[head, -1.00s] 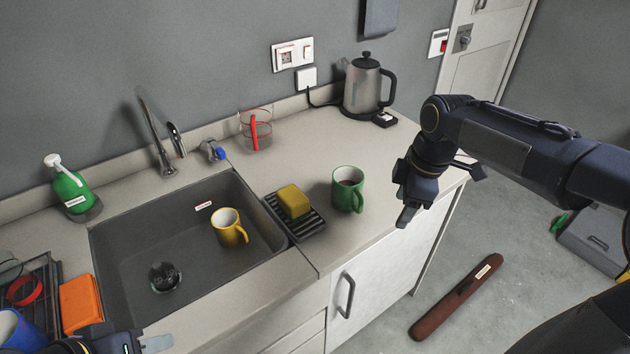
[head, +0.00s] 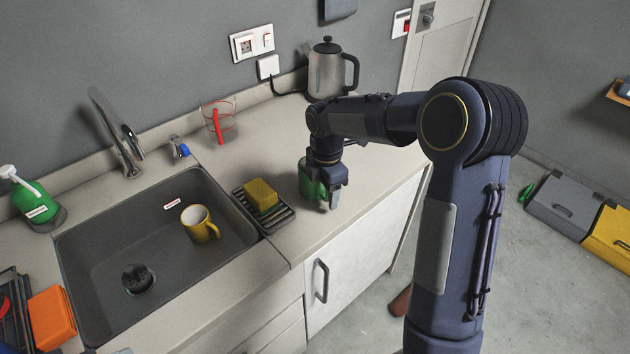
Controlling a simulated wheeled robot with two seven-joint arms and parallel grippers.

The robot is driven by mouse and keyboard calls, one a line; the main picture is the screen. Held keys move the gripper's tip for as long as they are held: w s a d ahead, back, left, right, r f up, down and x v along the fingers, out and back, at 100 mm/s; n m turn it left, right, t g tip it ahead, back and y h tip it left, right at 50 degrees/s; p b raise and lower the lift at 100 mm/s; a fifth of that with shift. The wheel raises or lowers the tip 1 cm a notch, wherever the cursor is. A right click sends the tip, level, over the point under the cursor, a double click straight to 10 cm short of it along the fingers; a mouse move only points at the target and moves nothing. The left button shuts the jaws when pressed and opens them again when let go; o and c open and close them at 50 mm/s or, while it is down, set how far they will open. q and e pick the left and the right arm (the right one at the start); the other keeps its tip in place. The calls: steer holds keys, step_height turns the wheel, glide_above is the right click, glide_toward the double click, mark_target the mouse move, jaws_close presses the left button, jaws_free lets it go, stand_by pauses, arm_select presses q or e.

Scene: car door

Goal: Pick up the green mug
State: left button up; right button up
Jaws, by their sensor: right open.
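The green mug (head: 305,178) stands on the counter, right of the sink, and is partly hidden by my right gripper. My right gripper (head: 328,198) points down at the mug, with its jaws open. It overlaps the mug in the picture, and I cannot tell whether the fingers touch it. Only a small part of my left gripper (head: 122,350) shows at the bottom edge, so its jaws cannot be judged.
A yellow mug (head: 197,222) sits in the sink (head: 100,245). A yellow sponge (head: 261,193) on a black rack (head: 277,215) is just left of the green mug.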

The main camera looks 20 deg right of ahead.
steer(key=shift+f, duration=0.2)
steer(key=c, duration=1.2)
steer(key=shift+r, duration=0.1)
jaws_close()
steer(key=shift+w+r, duration=0.1)
steer(key=shift+r, duration=0.45)
step_height(320, 180, up, 2)
steer(key=shift+a+r, duration=0.1)
steer(key=shift+r, duration=0.15)
steer(key=s+a+r+b, duration=0.2)
steer(key=s+a+r, duration=0.5)
steer(key=s, duration=0.5)
step_height(320, 180, up, 2)
steer(key=shift+r+b, duration=0.2)
steer(key=shift+b, duration=0.1)
